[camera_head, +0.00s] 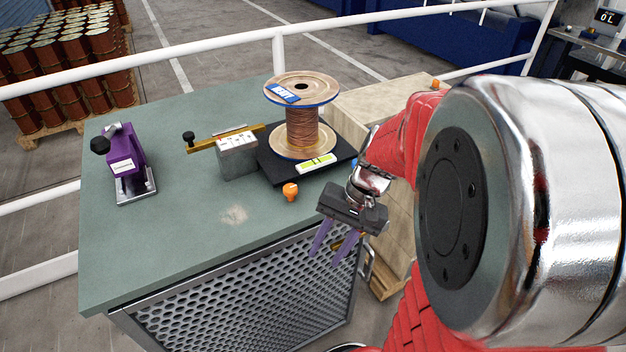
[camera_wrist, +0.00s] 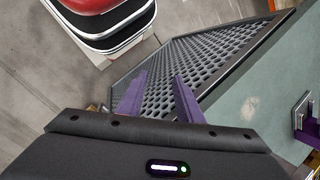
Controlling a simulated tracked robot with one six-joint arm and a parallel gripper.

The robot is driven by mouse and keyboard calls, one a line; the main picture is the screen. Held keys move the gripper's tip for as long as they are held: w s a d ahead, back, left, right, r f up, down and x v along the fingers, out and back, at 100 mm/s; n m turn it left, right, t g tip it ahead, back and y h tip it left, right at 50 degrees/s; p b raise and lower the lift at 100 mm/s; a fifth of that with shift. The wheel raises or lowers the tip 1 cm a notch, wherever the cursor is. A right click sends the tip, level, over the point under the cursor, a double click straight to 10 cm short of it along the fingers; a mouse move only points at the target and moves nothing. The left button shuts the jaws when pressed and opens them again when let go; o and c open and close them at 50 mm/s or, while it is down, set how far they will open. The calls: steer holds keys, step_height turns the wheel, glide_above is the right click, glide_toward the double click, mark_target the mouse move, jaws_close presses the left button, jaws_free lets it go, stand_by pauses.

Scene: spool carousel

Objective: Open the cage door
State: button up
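The cage door is a grey mesh panel (camera_head: 240,300) in a metal frame under the front edge of the green bench top. It also shows in the wrist view (camera_wrist: 205,50), beyond my fingers. A metal handle (camera_head: 367,262) stands at its right end in the head view. My gripper (camera_head: 325,258) is at the door's upper right, left of the handle. Its two purple fingers are apart, pointing down, with nothing seen between them; the wrist view shows the same gap (camera_wrist: 160,80). A small brass piece (camera_head: 352,240) is partly hidden behind the fingers. I cannot tell whether the door is ajar.
On the bench (camera_head: 150,240) stand a wire spool (camera_head: 302,130) on a black plate, a purple clamp device (camera_head: 128,165), a grey block with a brass bar (camera_head: 238,158) and an orange knob (camera_head: 290,191). A wooden crate (camera_head: 385,105) is behind my arm. White rails (camera_head: 150,70) run behind the bench.

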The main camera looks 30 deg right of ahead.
steer(key=d+f+m+t+y, duration=0.1)
steer(key=d+f+m+y, duration=0.3)
steer(key=d+f+m, duration=0.3)
steer(key=m+t+h, duration=0.5)
steer(key=m+t, duration=1.1)
steer(key=m, duration=0.2)
glide_toward(370, 265)
steer(key=s+d+f, duration=0.1)
steer(key=s+d, duration=0.1)
steer(key=s, duration=0.1)
steer(key=shift+s+a+f, duration=0.1)
steer(key=shift+f, duration=0.05)
steer(key=shift+x, duration=6.9)
steer(key=shift+a, duration=0.15)
steer(key=shift+c, duration=0.4)
jaws_close()
